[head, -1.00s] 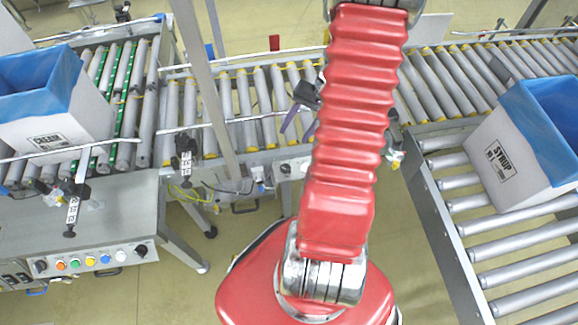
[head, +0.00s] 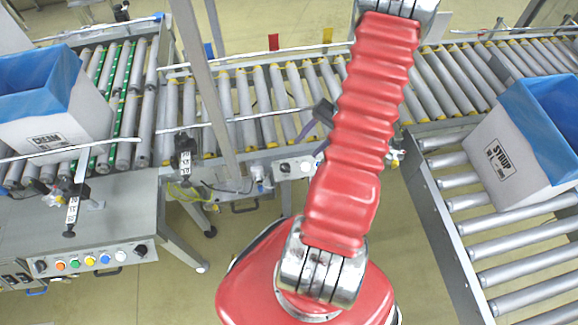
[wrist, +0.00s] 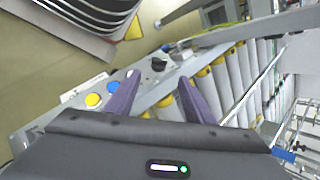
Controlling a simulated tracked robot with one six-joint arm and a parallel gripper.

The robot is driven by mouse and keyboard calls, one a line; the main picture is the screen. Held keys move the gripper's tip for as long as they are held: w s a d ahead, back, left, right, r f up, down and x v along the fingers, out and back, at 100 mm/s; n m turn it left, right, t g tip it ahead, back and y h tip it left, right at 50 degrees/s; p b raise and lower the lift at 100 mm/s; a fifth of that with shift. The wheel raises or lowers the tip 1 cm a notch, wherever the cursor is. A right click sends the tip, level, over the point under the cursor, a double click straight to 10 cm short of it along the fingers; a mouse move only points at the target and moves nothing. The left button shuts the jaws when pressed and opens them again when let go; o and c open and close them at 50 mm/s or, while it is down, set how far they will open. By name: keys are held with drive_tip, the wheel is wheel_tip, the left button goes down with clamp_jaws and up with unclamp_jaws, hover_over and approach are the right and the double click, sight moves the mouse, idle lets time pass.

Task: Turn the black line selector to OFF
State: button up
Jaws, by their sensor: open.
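A black selector knob (wrist: 158,64) shows in the wrist view on a grey control panel, just beyond and between my fingertips, not touched by them. Its pointer setting is too small to read. In the head view a black knob (head: 285,168) sits on the small panel under the middle conveyor's front edge. My gripper (wrist: 158,78) is open and empty, with its two purple fingers apart. In the head view my gripper (head: 312,138) is partly hidden by my red arm, just above that panel.
A blue button (wrist: 113,87) and a yellow button (wrist: 93,100) sit left of the knob. Conveyor rollers (wrist: 215,85) lie close to the right finger. Lined boxes stand on the left (head: 80,115) and right (head: 500,150) conveyors. Another panel (head: 90,262) is at lower left.

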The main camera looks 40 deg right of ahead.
sight(286, 167)
drive_tip(key=x, duration=1.2)
drive_tip(key=shift+a+f, duration=0.25)
